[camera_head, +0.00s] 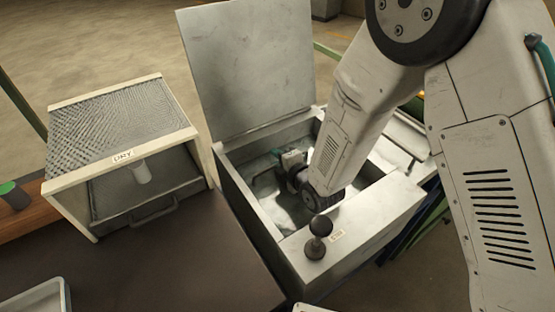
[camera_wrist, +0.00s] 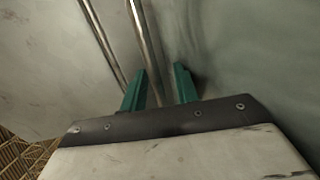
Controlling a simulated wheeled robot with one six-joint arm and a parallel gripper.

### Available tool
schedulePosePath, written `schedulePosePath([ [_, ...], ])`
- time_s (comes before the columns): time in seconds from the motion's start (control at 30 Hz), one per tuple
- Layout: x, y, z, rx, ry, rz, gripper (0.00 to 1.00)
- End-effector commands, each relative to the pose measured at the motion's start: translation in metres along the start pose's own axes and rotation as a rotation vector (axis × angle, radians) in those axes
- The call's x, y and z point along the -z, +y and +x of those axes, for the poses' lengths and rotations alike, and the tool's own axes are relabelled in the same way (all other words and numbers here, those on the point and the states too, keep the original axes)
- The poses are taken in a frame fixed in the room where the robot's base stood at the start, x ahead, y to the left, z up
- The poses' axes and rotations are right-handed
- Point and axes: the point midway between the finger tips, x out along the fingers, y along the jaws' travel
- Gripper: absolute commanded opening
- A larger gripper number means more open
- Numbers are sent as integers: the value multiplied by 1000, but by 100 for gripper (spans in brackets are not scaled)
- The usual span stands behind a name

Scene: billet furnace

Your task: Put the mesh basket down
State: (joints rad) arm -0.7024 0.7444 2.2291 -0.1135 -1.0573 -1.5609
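My gripper (camera_wrist: 160,84) shows two green fingers in the wrist view. They stand apart, with a thin metal rod (camera_wrist: 149,50) running between them and a gap showing beside it. Whether the rod belongs to the basket's handle I cannot tell. A brownish mesh (camera_wrist: 22,154) shows at the lower left corner of the wrist view; it may be part of the mesh basket. In the head view my arm reaches down into an open metal tank (camera_head: 240,197). My wrist hides much of its inside, and I cannot make out the basket clearly there.
The tank's lid (camera_head: 250,70) stands upright behind it. A dark knob (camera_head: 320,226) rises from its front rim. At the left a mesh-topped rack (camera_head: 120,157) labelled DRY holds a white cylinder (camera_head: 141,172). A pale tray (camera_head: 38,298) lies at the lower left. The dark tabletop (camera_head: 185,255) is mostly clear.

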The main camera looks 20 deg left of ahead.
Motion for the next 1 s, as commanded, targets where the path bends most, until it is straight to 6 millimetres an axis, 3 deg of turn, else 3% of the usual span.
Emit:
schedulePosePath([
  [0.17, 0, 3, -2, -1, 0, 0, 30],
  [0.63, 0, 2, -70, 0, 0, 0, 30],
  [1.0, -2, 3, -76, 3, -3, 6, 30],
])
